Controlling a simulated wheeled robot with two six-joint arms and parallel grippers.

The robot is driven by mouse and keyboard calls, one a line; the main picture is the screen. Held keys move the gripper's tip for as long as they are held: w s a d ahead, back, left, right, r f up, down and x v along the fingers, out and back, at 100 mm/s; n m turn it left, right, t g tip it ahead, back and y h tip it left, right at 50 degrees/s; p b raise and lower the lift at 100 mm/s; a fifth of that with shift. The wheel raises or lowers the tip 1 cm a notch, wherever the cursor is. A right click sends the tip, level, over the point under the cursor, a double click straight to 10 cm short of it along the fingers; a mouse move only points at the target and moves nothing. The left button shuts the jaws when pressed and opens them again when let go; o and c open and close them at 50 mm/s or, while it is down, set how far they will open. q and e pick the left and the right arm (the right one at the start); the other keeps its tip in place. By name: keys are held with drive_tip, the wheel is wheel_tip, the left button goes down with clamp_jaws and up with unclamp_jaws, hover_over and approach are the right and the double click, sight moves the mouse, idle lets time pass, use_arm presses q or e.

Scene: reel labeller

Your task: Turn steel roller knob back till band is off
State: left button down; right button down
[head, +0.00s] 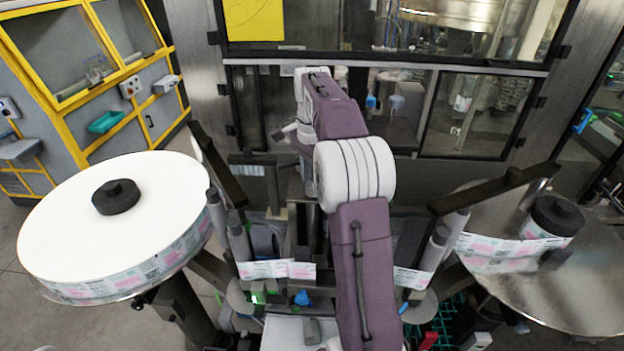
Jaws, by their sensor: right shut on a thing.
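The printed label band (277,270) crosses the front of the labeller left of my arm, and shows again to the right (412,278). My arm covers the stretch between. My left gripper is not in view.
A large full label reel (165,225) stands at the left. A nearly empty reel plate (590,290) with a small roll (551,218) is at the right. Dark arms (490,190) and grey rollers (240,240) flank my arm. A glazed machine stands behind.

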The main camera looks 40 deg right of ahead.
drive_tip(key=n+p, duration=0.2)
drive_tip(key=n, duration=0.1)
drive_tip(key=shift+r+n, duration=0.2)
drive_tip(key=shift+n, duration=0.1)
drive_tip(key=n+p, duration=0.2)
drive_tip(key=n, duration=0.2)
drive_tip(key=shift+n, duration=0.3)
drive_tip(key=n+p, duration=0.2)
drive_tip(key=n, duration=0.1)
drive_tip(key=shift+n, duration=0.3)
drive_tip(key=n+p, duration=0.1)
drive_tip(key=n, duration=0.3)
drive_tip(key=shift+f+n+p, duration=0.1)
drive_tip(key=shift+n+p, duration=0.2)
drive_tip(key=n+p, duration=0.1)
drive_tip(key=n, duration=0.3)
drive_tip(key=n+p, duration=0.1)
drive_tip(key=n, duration=0.3)
drive_tip(key=n+p, duration=0.1)
drive_tip(key=n, duration=0.3)
drive_tip(key=shift+n, duration=0.3)
drive_tip(key=n, duration=0.4)
drive_tip(key=shift+f, duration=0.1)
drive_tip(key=shift+n, duration=0.3)
